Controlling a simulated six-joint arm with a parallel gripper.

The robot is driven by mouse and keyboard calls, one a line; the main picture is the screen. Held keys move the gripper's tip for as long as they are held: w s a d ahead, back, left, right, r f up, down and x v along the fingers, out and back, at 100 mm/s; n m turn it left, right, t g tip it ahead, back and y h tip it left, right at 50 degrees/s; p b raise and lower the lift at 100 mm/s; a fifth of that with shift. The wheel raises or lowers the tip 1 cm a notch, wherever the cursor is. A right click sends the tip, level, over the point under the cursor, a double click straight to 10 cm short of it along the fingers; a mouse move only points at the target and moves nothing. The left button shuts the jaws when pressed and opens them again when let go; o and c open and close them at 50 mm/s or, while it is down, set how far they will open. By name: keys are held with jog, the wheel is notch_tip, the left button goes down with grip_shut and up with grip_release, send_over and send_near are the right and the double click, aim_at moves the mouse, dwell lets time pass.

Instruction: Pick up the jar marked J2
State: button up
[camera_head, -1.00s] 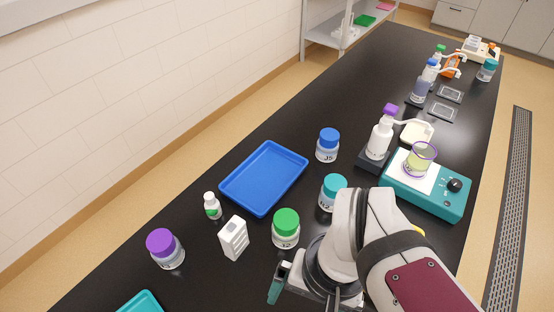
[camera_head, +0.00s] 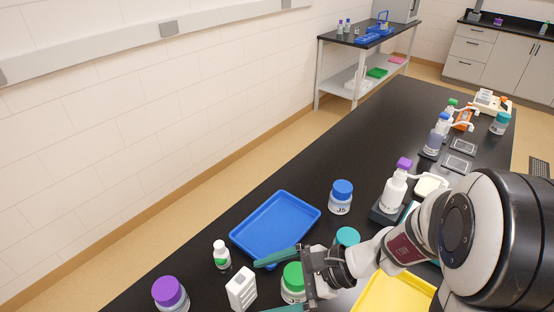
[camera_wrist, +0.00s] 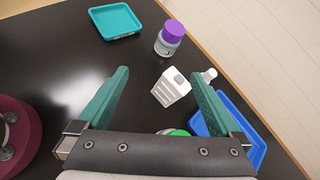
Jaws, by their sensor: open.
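A clear jar with a green lid (camera_head: 293,277) stands on the black table in the front middle of the head view. Its label, now mostly covered, appeared to read J2 in the earlier frame. In the wrist view only the edge of its green lid (camera_wrist: 177,132) shows above the gripper's palm. My gripper (camera_head: 262,288) is open, with its teal fingers on either side of the jar in the head view. In the wrist view the gap between the fingertips (camera_wrist: 160,75) is empty. I cannot tell how high the fingers are above the lid.
A blue tray (camera_head: 240,240), a white box (camera_head: 241,289), a small white bottle (camera_head: 221,255) and a purple-lidded jar (camera_head: 170,294) stand close by. A teal-lidded jar (camera_head: 347,237) is beside my wrist. A blue-lidded jar (camera_head: 341,198) stands beyond.

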aim_at(296, 279)
jog(key=w+d+f+m+t, duration=0.1)
jog(key=w+d+f+m, duration=0.1)
jog(key=w+d+f+m+t, duration=0.2)
jog(key=w+f+m, duration=0.1)
jog(key=w+d+f+m+t, duration=0.2)
jog(key=f+m, duration=0.1)
jog(key=shift+w+d, duration=0.2)
jog(key=shift+w, duration=0.15)
notch_tip(296, 279, down, 6)
jog(key=shift+d+r, duration=0.1)
jog(key=shift+w+a+f, duration=0.3)
jog(key=shift+a+f, duration=0.15)
jog(key=shift+f, duration=0.05)
jog(key=shift+w+a+f, duration=0.3)
jog(key=shift+a+f, duration=0.15)
jog(key=shift+f, duration=0.05)
jog(key=shift+w+a+f, duration=0.15)
jog(key=shift+w+a, duration=0.1)
jog(key=c, duration=1.4)
